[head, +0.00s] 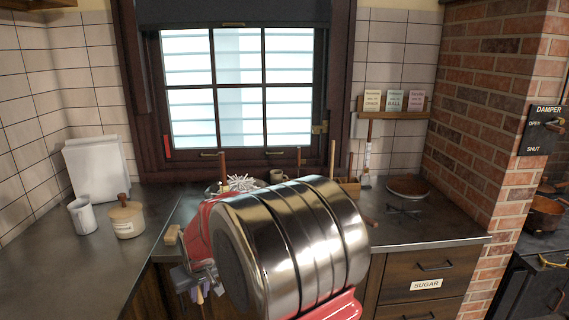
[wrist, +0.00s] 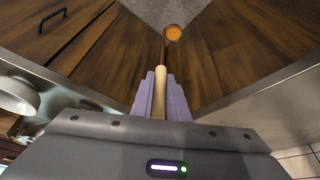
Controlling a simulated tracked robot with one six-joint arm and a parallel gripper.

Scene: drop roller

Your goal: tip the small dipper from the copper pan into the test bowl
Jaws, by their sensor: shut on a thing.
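The small dipper (wrist: 173,34) shows in the wrist view with a pale wooden handle and a dark shaft. Its round cup at the far end looks amber-orange inside. My gripper (wrist: 160,95) has its purple fingers shut on the wooden handle, one on each side. In the head view my gripper (head: 198,290) is low, left of my large shiny arm links, in front of the counter; the dipper's cup cannot be made out there. A copper pan (head: 544,213) sits on the dark stove at the right edge. I cannot identify the test bowl; my arm hides part of the counter.
A small wooden block (head: 172,235) lies near the counter's inner corner. A brick pillar (head: 490,110) separates the counter from the stove. Wooden cabinets (wrist: 85,40) flank the dipper.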

